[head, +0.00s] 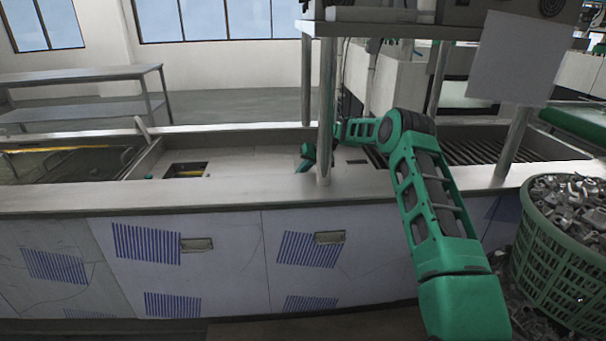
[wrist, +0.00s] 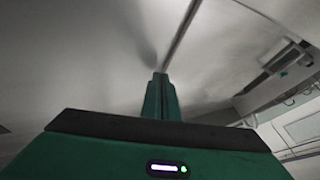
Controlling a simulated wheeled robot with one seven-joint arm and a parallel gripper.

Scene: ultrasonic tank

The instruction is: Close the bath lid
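The bath is set into the long steel bench. A small square opening (head: 186,170) with something yellow inside shows left of my gripper, and a larger sunken basin (head: 65,162) lies at the far left. I cannot tell for sure which part is the lid. My gripper (head: 304,165) is low over the bench, right of the square opening and partly hidden by a steel post. In the wrist view its two green fingers (wrist: 161,76) are together with nothing seen between them. They point at a plain grey surface with a dark seam; contact cannot be told.
The steel post (head: 325,110) stands in front of my gripper and carries a shelf (head: 385,31). A slatted section (head: 465,148) lies to the right. A green basket (head: 560,250) of metal parts stands at the right. The bench's front ledge (head: 120,197) is clear.

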